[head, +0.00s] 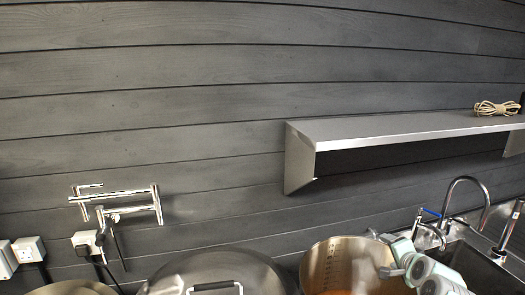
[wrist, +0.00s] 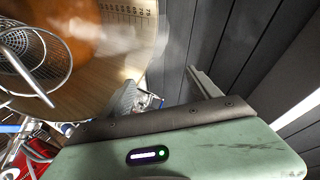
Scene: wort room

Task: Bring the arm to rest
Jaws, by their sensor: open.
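My arm shows in pale green and grey at the lower right of the head view, in front of the steel pot and beside the sink. My gripper (wrist: 160,83) is seen in the wrist view with its two fingers apart and nothing between them. Its fingers point towards the dark plank wall (wrist: 176,50), next to the rim of the pot. I cannot make out the fingertips in the head view.
The open steel pot (head: 328,262) has scale marks inside; the wrist view shows amber liquid, haze and a wire utensil (wrist: 38,58) there. A lidded pot (head: 215,266) stands left. A steel shelf (head: 400,127) holds coiled cord (head: 497,108). Taps (head: 462,182) rise by the sink (head: 470,262).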

